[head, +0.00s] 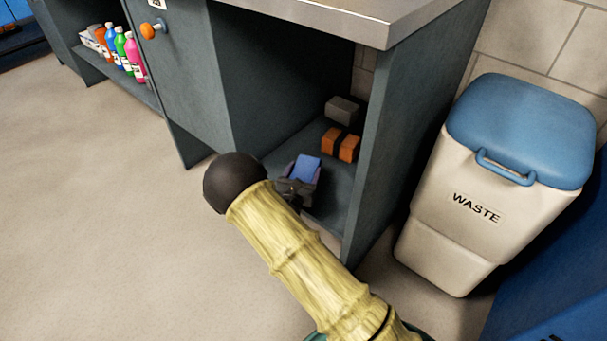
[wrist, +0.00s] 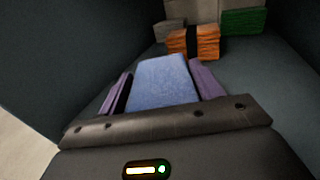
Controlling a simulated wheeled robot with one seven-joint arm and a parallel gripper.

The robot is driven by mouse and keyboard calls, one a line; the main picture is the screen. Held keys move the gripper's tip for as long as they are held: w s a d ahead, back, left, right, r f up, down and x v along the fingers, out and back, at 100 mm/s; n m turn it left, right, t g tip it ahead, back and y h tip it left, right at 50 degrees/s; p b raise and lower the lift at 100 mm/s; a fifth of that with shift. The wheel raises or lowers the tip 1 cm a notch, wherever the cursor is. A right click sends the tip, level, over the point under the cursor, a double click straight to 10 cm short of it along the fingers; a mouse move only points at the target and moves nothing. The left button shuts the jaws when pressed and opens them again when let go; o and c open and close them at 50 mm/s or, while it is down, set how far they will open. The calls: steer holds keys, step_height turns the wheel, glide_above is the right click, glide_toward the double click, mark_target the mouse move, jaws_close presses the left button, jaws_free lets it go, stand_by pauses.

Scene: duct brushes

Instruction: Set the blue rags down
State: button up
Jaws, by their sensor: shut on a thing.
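The blue rags (head: 307,167) are a flat, light blue folded bundle at the mouth of the open lower cubby of the grey cabinet. In the wrist view, the blue rags (wrist: 163,82) lie between the two purple fingers of my gripper (wrist: 166,85), which is shut on them. My gripper (head: 302,171) shows in the head view at the cubby's front, over its floor (head: 328,205). I cannot tell whether the rags touch the cubby floor. The rags' near end is hidden by the gripper body.
Orange bundles with a dark band (head: 341,145) and a grey bundle (head: 343,110) sit deeper in the cubby. A green bundle (wrist: 243,21) shows at the back right. Cubby walls stand on both sides. A waste bin (head: 490,190) is to the right.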

steer(key=o, duration=1.2)
steer(key=shift+f, duration=0.1)
steer(key=shift+s+a+r+p, duration=0.1)
steer(key=shift+s+r+p, duration=0.1)
steer(key=shift+s+p, duration=0.1)
steer(key=p+v, duration=0.6)
steer(key=v, duration=0.5)
steer(key=shift+s+a, duration=0.1)
steer(key=shift+s, duration=0.15)
steer(key=shift+f, duration=0.1)
